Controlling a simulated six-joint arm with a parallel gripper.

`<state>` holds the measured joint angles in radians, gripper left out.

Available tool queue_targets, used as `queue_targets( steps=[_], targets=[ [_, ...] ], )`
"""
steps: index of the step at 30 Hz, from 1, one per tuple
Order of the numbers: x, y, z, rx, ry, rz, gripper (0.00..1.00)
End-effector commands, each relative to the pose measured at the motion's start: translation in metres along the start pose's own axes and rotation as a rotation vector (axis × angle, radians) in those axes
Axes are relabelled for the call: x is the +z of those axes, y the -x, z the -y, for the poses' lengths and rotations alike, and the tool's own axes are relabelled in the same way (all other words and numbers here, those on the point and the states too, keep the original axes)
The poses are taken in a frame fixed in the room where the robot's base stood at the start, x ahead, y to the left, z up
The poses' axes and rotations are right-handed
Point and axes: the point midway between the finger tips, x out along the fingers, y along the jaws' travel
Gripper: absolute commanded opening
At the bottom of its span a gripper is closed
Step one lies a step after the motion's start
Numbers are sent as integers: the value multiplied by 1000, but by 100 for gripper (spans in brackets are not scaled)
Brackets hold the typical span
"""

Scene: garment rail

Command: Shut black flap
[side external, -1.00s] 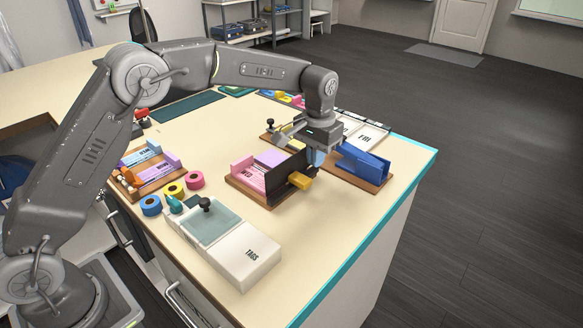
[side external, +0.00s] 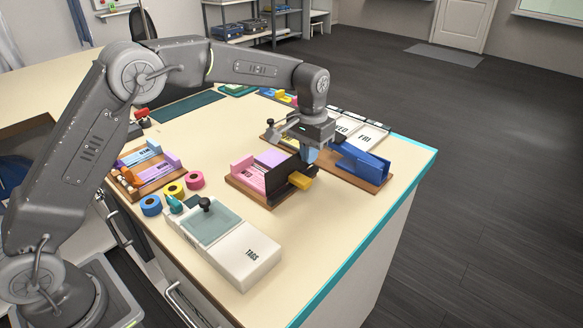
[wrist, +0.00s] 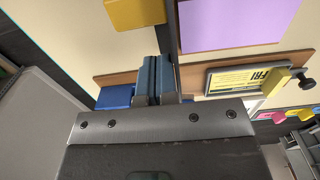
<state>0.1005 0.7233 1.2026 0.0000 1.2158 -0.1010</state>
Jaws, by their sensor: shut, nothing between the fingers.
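The black flap (side external: 279,185) stands upright along the right side of a wooden-based holder with pink and purple pieces. A yellow tab (side external: 300,181) sticks out from its outer face. In the wrist view the flap (wrist: 170,22) shows nearly edge-on as a dark strip, with the yellow tab (wrist: 135,12) to its left and a purple card (wrist: 240,24) to its right. My gripper (side external: 309,156) is shut and empty, just behind the flap's far end. In the wrist view its closed fingers (wrist: 157,64) reach close to the flap; I cannot tell whether they touch.
A blue holder (side external: 363,163) on a wooden base stands close on the right. A white TAGS box (side external: 248,262) with a black knob is in front. Tape rolls (side external: 173,191) lie to the left. White card boxes (side external: 365,136) stand behind. Bare tabletop lies between the flap and the teal edge.

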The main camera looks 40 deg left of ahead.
Motion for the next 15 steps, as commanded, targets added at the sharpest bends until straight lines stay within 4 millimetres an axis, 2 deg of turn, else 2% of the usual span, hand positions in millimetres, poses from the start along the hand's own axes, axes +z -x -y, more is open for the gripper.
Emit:
queue_targets(
  steps=[15],
  targets=[
    [0, 0, 20, 0, 1, -1, 0]
  ],
)
